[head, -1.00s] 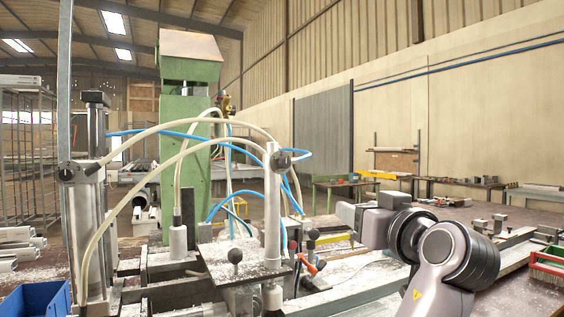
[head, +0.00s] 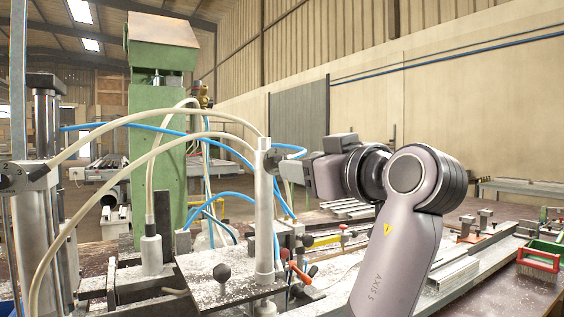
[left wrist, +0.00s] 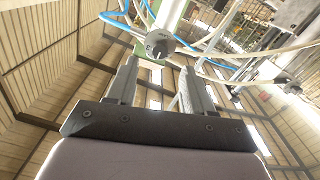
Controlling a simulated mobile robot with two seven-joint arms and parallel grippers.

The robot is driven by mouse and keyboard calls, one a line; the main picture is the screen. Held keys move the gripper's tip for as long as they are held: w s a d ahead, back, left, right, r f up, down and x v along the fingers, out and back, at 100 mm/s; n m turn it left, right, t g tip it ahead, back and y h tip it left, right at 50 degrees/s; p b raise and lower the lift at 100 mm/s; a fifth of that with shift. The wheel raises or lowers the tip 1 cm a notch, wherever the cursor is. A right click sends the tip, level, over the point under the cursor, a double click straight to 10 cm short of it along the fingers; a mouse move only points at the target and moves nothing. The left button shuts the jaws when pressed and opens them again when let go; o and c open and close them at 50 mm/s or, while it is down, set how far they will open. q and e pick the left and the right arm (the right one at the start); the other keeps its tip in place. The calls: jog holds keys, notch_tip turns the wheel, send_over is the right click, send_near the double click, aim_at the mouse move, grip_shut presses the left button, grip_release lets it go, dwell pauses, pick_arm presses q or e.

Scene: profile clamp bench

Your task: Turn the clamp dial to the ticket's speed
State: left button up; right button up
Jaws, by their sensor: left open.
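The clamp dial (left wrist: 160,45) shows in the left wrist view as a round grey face with a dark knob, on a pale post. Its markings are too small to read. My left gripper (left wrist: 153,86) is open, with the dial just beyond its fingertips and nothing between the fingers. In the head view, my left gripper (head: 292,168) points left at the top of the pale post (head: 264,215), where its fingers hide part of the dial. I cannot make out a ticket in either view. My right gripper is in neither view.
Cream hoses (head: 190,137) and blue hoses (head: 105,126) arch around the post. A dark plate (head: 222,276) with a ball knob lies below, beside red-handled levers (head: 300,272). A green column (head: 160,130) stands behind.

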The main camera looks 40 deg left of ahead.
pick_arm(q)
jog(key=p+x, duration=0.1)
jog(key=x, duration=0.5)
jog(key=shift+a+p, duration=0.25)
jog(key=shift+p, duration=0.1)
jog(key=shift+f, duration=0.1)
grip_shut()
